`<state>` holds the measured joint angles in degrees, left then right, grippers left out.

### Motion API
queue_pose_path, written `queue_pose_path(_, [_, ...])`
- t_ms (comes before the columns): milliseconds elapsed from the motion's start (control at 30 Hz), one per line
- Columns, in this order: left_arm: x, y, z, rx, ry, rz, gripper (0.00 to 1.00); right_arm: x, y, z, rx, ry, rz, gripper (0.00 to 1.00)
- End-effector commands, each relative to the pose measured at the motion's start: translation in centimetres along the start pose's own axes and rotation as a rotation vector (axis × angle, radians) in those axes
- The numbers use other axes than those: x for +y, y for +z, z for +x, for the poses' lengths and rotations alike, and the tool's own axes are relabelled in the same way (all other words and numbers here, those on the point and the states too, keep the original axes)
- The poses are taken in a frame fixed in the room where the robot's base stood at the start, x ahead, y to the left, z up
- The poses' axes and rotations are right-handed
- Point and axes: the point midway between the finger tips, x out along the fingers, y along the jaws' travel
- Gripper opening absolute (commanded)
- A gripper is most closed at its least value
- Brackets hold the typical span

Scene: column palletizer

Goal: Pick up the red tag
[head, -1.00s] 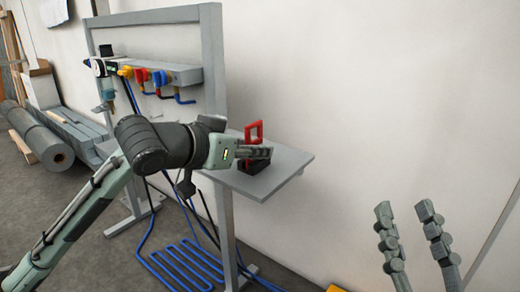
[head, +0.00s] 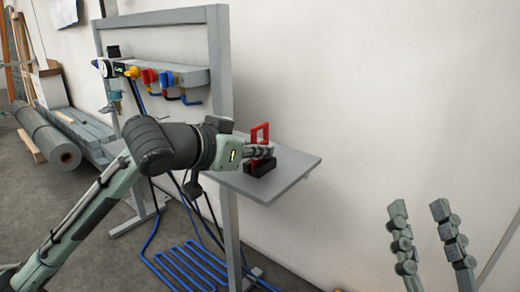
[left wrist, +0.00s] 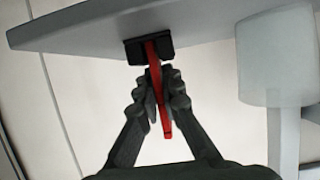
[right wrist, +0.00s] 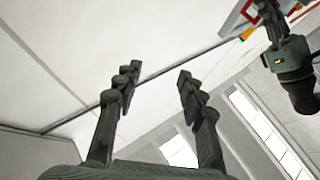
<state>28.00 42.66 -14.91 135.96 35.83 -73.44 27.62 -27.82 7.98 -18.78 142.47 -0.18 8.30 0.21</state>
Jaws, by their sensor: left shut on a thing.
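The red tag (head: 260,132) is a flat upright piece with an opening. It stands in a black holder (head: 260,168) on the grey shelf (head: 285,178). My left gripper (head: 265,151) is shut on the tag just above the holder. In the left wrist view the tag (left wrist: 167,124) runs between the closed fingers (left wrist: 157,82), and its end still meets the black holder (left wrist: 133,50). My right gripper (head: 418,207) is open and empty, away from the shelf at the lower right. Its spread fingers (right wrist: 157,75) also show in the right wrist view.
The shelf belongs to a grey frame (head: 220,80) carrying colored valves (head: 150,76). Blue tubing (head: 188,268) hangs and coils below. A plain wall (head: 370,90) stands behind. Rolls and boards (head: 50,135) lie on the floor at the left.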

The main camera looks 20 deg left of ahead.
Motion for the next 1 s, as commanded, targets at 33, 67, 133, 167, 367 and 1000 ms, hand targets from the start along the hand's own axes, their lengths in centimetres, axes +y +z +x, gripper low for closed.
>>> queue_pose_path(33, [0.0,-0.3,-0.1,0.001,0.000,0.000,0.00,0.0,0.0,0.1,-0.004,0.000,0.000,0.40])
queue_pose_path(67, [0.0,-0.4,-0.2,0.001,0.000,0.000,0.00,0.0,0.0,0.1,-0.008,0.000,0.000,0.40])
queue_pose_path(133, [0.0,-1.0,-0.4,0.002,-0.001,0.000,0.00,-0.1,0.4,0.1,-0.042,-0.001,0.002,0.40])
queue_pose_path(167, [0.0,-1.3,-0.5,0.003,-0.001,0.001,0.00,-0.2,0.7,0.1,-0.063,-0.002,0.003,0.40])
queue_pose_path(367, [0.0,-4.3,-1.7,0.005,-0.001,0.001,0.00,-0.2,3.5,-0.5,-0.252,-0.002,0.002,0.40])
queue_pose_path(1000, [-7.5,-6.6,-11.8,-0.001,-0.002,-0.001,0.00,1.3,7.3,-1.9,-0.430,0.019,-0.034,0.40])
